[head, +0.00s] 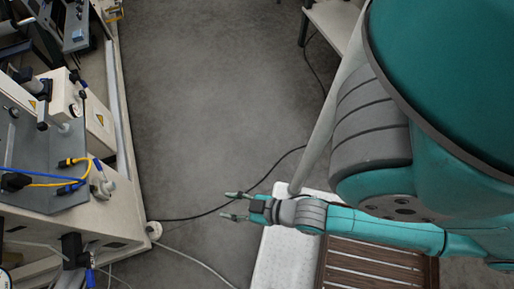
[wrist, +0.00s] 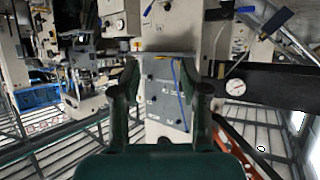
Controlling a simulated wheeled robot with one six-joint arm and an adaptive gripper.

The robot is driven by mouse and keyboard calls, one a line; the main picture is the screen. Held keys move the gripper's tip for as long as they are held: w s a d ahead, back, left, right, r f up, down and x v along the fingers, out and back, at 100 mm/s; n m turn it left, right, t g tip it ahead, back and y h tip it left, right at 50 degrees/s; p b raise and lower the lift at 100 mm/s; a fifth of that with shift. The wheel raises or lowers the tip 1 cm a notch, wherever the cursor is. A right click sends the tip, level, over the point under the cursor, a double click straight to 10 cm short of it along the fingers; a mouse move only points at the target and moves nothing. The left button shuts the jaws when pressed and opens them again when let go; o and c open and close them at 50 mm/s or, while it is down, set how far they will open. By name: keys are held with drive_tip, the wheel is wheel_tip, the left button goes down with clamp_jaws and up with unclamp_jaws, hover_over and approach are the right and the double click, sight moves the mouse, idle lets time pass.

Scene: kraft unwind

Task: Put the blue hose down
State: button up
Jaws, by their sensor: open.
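A thin blue hose (head: 40,178) runs across the grey plate on the machine at the left of the head view, beside a yellow hose (head: 44,185). My gripper (head: 226,206) is open and empty over the floor, well to the right of the machine and apart from the hose. In the wrist view my gripper (wrist: 160,78) has its two fingers spread, with nothing between them. A blue line (wrist: 181,82) shows beyond the fingers on a grey panel; I cannot tell whether it is the same hose.
The machine's pale base (head: 112,215) stands along the left. A white-topped surface (head: 285,254) and a brown slatted pallet (head: 375,265) lie below my arm. Dark and pale cables cross the floor. The grey floor (head: 215,90) in the middle is mostly clear. A gauge (wrist: 235,87) shows right.

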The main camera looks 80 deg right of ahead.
drive_tip(key=s+r+t, duration=0.1)
drive_tip(key=s+r, duration=0.7)
drive_tip(key=r, duration=0.1)
drive_tip(key=shift+d+r+m+t, duration=0.15)
drive_tip(key=shift+r+m+t, duration=0.15)
drive_tip(key=shift+t, duration=0.1)
